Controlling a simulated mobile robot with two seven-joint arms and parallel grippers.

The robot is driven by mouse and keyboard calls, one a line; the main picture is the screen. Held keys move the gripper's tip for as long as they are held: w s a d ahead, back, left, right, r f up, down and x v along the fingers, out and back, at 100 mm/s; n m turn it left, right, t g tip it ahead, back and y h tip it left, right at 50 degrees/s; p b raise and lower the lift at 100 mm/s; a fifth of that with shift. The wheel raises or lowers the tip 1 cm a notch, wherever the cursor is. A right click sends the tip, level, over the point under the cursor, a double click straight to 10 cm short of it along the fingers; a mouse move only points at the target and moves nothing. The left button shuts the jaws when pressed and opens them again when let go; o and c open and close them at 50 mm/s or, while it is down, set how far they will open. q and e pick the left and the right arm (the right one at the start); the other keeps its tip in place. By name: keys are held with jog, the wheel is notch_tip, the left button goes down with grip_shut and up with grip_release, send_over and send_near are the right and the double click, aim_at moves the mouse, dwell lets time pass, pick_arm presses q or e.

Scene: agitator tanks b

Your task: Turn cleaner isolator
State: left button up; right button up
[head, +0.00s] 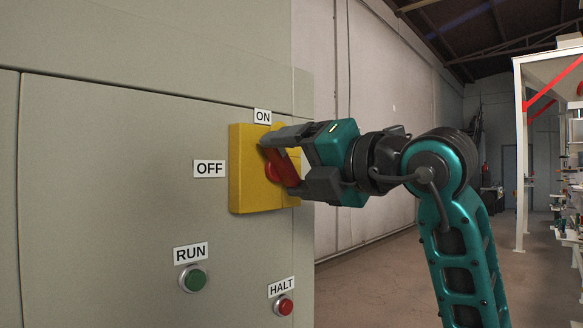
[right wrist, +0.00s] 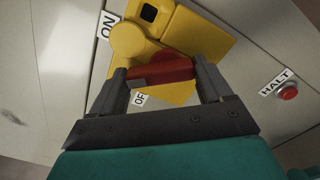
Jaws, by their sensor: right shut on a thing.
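The isolator is a yellow box (head: 246,175) on the grey cabinet front, with a red handle (head: 281,166) on its face. The ON label (head: 263,116) is above the box and the OFF label (head: 209,169) is to its left. My right gripper (head: 283,163) comes from the right and is shut on the red handle, which is tilted in the head view. In the right wrist view, the red handle (right wrist: 160,70) lies between the two fingers, in front of the yellow box (right wrist: 195,35). The fingers hide part of the handle. My left gripper is out of view.
Below the isolator are a green RUN button (head: 194,280) and a red HALT button (head: 284,306); the HALT button also shows in the right wrist view (right wrist: 288,92). The floor (head: 375,275) right of the cabinet is open. A white frame (head: 522,150) stands farther right.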

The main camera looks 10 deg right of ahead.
jog(key=m, duration=0.3)
jog(key=shift+d+r+m, duration=0.15)
jog(key=shift+m, duration=0.15)
jog(key=shift+w+d+m+p, duration=0.15)
jog(key=shift+m+p, duration=0.2)
jog(key=shift+m, duration=1.45)
jog(key=o, duration=1)
jog(key=b+v, duration=0.1)
jog(key=v, duration=1.2)
